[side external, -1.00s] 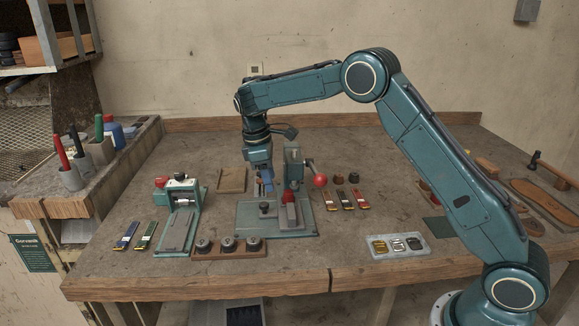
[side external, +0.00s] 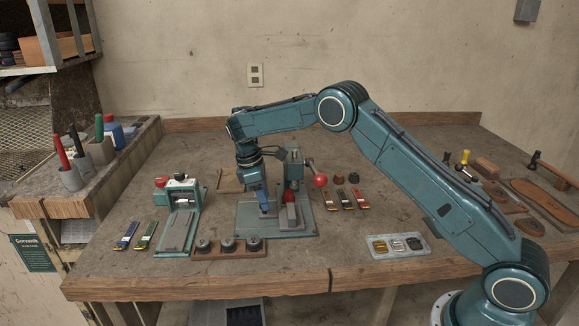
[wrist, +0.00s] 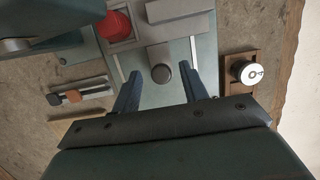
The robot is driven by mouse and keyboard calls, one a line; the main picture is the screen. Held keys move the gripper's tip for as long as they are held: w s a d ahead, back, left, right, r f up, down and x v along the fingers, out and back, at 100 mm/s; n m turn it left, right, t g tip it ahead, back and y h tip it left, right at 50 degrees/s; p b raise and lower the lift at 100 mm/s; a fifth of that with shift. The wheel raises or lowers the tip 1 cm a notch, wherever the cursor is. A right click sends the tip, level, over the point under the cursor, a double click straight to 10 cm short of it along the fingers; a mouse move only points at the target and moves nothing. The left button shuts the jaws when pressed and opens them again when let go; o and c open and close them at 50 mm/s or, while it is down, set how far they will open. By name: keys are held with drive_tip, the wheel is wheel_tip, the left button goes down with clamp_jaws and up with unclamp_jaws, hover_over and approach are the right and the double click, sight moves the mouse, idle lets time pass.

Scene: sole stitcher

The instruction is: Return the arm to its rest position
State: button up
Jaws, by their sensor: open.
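My teal arm reaches in from the right of the side view. My gripper (side external: 264,207) points down with blue fingers, low over the base plate of the green stitcher (side external: 293,178). In the wrist view, my gripper (wrist: 160,74) is open, its two fingers apart with nothing held between them. A round grey knob (wrist: 161,73) on the base plate shows between and just beyond the fingertips. I cannot tell whether the fingers touch it. In the side view the gripper hides this knob.
The stitcher's red-ball lever (side external: 320,180) stands right of the gripper. A second green machine (side external: 181,205) stands left. A wooden rack (side external: 229,250) with round knobs is in front. A grey tray (side external: 398,246) lies at right. Bare tabletop lies along the front edge.

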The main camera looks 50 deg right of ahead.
drive_tip(key=shift+f, duration=1.75)
drive_tip(key=shift+c, duration=0.2)
drive_tip(key=c, duration=0.5)
